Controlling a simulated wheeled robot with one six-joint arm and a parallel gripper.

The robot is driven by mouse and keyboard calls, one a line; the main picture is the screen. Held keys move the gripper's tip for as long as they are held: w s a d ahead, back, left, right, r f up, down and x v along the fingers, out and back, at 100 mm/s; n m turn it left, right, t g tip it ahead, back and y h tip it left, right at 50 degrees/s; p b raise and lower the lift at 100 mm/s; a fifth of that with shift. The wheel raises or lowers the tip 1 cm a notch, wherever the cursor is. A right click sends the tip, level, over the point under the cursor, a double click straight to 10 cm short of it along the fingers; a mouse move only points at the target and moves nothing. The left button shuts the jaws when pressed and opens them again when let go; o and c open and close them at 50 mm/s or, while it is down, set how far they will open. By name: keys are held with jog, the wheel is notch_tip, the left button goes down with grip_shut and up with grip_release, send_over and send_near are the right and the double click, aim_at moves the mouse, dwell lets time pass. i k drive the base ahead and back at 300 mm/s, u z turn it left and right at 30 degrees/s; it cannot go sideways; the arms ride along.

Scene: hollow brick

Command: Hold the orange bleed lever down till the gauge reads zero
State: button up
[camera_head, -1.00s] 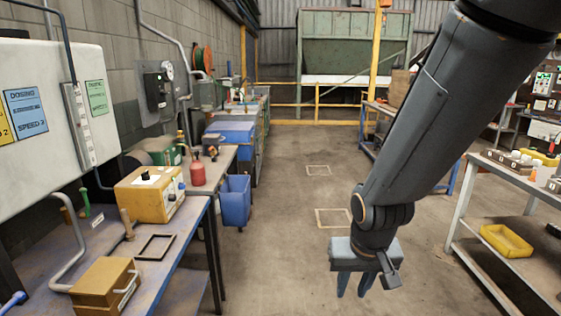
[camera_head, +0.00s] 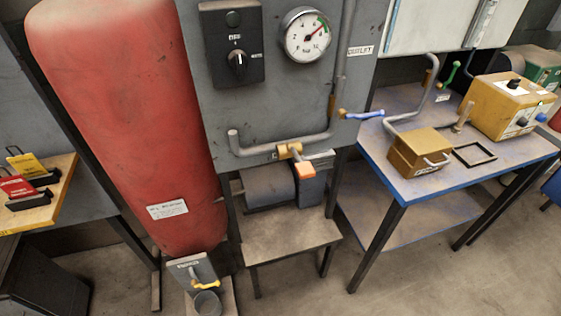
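The round white gauge (camera_head: 306,34) is on a grey panel at the top middle. An orange block-like handle (camera_head: 305,170) sits by a brass valve (camera_head: 290,151) on the pipe below the panel. A yellow-orange lever (camera_head: 207,285) is on a small grey labelled plate (camera_head: 187,268) low beside the red tank, above a grey cup (camera_head: 206,303). I cannot read which is labelled bleed. My gripper is not in view.
The large red tank (camera_head: 125,110) stands left of the panel. A low stool-like stand (camera_head: 285,238) is under the valve. A blue-topped bench (camera_head: 405,180) with a brown box (camera_head: 420,150) is to the right. The floor at the lower right is clear.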

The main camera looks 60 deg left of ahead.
aim_at(305, 169)
jog(key=u, duration=2.5)
jog(key=k, duration=1.35)
jog(key=z, duration=0.45)
jog(key=i, duration=0.6)
jog(key=z, duration=0.8)
jog(key=i, duration=0.75)
jog(key=u, duration=0.55)
jog(key=i, duration=0.6)
jog(key=u, duration=0.5)
